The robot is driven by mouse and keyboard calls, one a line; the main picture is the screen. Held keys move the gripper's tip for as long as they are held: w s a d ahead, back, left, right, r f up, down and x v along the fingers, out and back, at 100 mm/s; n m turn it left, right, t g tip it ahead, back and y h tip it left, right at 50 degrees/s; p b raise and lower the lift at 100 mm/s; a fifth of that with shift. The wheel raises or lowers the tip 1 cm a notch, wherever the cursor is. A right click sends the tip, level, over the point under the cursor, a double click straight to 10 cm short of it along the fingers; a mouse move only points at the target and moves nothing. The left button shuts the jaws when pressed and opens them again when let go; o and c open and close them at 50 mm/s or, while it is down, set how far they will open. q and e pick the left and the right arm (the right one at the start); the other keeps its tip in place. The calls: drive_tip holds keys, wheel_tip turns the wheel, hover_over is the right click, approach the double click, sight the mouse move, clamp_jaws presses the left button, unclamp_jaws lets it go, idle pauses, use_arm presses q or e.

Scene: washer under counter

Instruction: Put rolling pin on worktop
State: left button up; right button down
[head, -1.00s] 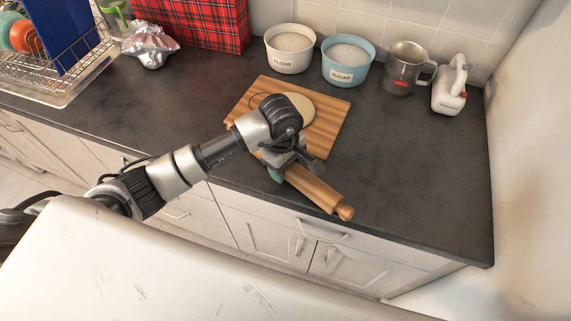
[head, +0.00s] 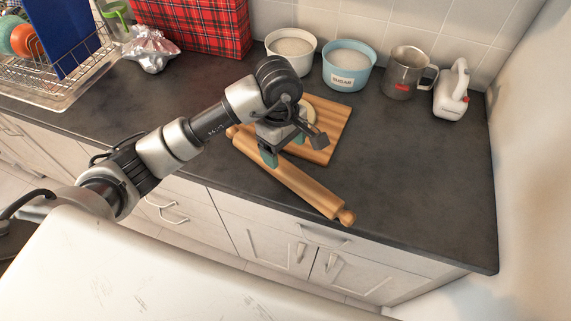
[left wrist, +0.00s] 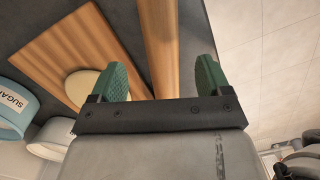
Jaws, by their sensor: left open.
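The wooden rolling pin (head: 298,182) lies on the dark worktop (head: 420,170), along its front edge and just in front of the cutting board, in the head view. My left gripper (head: 284,150) is open, above the pin's left half and the board's front edge. In the left wrist view the pin (left wrist: 160,50) runs between the two spread green fingertips (left wrist: 165,80), and neither finger is seen pressing on it. My right gripper is not in view.
A wooden cutting board (head: 335,125) with a round of dough lies behind the pin. The worktop's right part is clear.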

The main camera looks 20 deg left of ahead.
sight(283, 164)
use_arm(q)
drive_tip(key=shift+a+r+b, duration=0.15)
drive_tip(key=shift+r+b, duration=0.2)
drive_tip(key=shift+r, duration=1.8)
